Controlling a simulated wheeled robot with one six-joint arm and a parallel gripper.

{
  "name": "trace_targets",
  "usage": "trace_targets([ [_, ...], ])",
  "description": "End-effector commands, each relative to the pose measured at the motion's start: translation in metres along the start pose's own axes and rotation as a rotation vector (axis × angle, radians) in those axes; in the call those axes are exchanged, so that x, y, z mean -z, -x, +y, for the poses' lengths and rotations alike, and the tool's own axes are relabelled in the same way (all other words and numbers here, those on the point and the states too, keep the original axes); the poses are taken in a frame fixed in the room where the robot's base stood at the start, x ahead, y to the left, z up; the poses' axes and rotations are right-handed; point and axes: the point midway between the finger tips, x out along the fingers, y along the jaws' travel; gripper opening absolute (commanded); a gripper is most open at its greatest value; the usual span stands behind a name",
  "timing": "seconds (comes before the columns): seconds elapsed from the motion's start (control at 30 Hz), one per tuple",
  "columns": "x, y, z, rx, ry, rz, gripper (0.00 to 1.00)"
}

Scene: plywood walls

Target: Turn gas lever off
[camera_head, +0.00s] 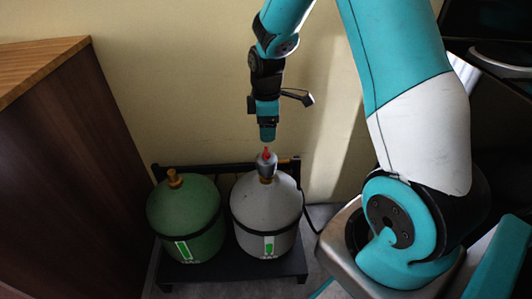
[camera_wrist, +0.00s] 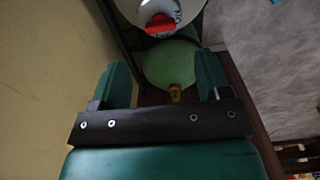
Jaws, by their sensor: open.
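The red gas lever (camera_head: 266,154) sits on top of the grey valve (camera_head: 267,166) of the white gas bottle (camera_head: 265,208). My gripper (camera_head: 268,138) points down just above the lever, with a small gap between them. In the wrist view the red lever (camera_wrist: 160,24) shows on the white bottle's top, beyond the fingertips and roughly between their lines. The two teal fingers of my gripper (camera_wrist: 164,66) are spread apart with nothing held between them. The lever's exact angle is hard to tell.
A green gas bottle (camera_head: 184,218) with a brass top (camera_head: 174,178) stands left of the white one on a black rack (camera_head: 285,270). A dark wooden cabinet (camera_head: 70,165) is at the left. The pale wall (camera_head: 180,80) is close behind. A dark hose (camera_head: 307,212) hangs right of the white bottle.

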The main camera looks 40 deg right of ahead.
Motion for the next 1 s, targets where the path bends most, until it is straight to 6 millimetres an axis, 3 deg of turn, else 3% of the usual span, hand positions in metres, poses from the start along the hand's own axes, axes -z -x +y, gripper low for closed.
trace_targets([
  [0.1, 0.0, -0.032, -0.001, 0.004, 0.0, -0.001, 0.7],
  [0.33, 0.0, -0.07, -0.001, 0.002, 0.0, 0.0, 0.7],
  [0.5, 0.0, -0.082, 0.0, 0.001, 0.0, 0.0, 0.7],
  [0.8, 0.001, -0.084, 0.0, 0.0, 0.0, 0.001, 0.7],
  [0.83, 0.001, -0.084, 0.0, 0.0, 0.0, 0.001, 0.68],
  [1.0, 0.001, -0.084, 0.0, 0.0, 0.0, 0.001, 0.29],
])
